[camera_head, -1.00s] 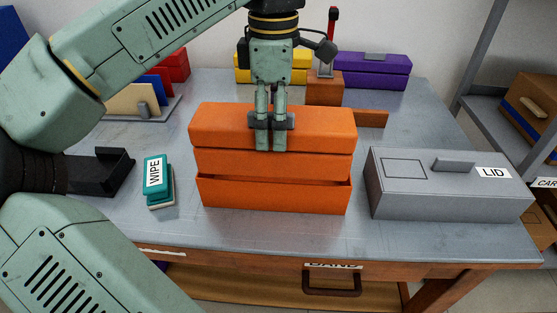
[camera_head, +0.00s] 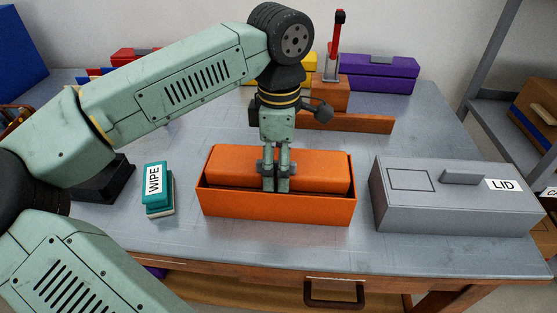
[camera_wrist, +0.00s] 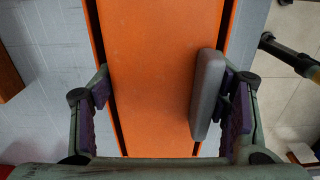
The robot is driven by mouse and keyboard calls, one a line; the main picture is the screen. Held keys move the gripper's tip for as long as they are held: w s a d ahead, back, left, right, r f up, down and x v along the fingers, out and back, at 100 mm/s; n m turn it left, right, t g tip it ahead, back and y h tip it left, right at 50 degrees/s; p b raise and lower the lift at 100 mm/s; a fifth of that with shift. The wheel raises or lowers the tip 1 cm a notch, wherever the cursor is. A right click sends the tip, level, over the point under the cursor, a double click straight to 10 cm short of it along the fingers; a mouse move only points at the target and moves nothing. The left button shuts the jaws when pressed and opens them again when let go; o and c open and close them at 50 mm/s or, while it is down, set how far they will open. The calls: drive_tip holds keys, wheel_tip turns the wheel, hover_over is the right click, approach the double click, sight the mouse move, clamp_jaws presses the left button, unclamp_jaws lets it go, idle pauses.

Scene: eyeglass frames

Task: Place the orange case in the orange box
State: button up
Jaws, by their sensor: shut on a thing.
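The orange case (camera_head: 230,165) sits inside the walls of the open orange box (camera_head: 225,206), lined up with it, its top standing a little above the front rim. My gripper (camera_head: 276,182) reaches down from above near the middle of the case and is shut on it. In the wrist view, the case (camera_wrist: 150,70) runs between the two fingers of my gripper (camera_wrist: 168,105). The case's grey handle (camera_wrist: 208,92) lies beside the right finger. Narrow dark gaps show along both long sides of the case. Whether its underside touches the box floor is hidden.
A grey lid block (camera_head: 430,212) stands close on the right. A teal WIPE eraser (camera_head: 157,192) lies on the left. Behind are a brown block with a red-handled tool (camera_head: 332,92), a brown strip (camera_head: 350,123) and a purple case (camera_head: 375,75). The tabletop between is clear.

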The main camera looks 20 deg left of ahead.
drive_tip(key=shift+f, duration=0.1)
drive_tip(key=shift+f, duration=0.15)
drive_tip(key=o, duration=1.4)
wheel_tip(320, 180, up, 12)
drive_tip(key=shift+r+b, duration=0.25)
drive_tip(key=shift+b, duration=0.2)
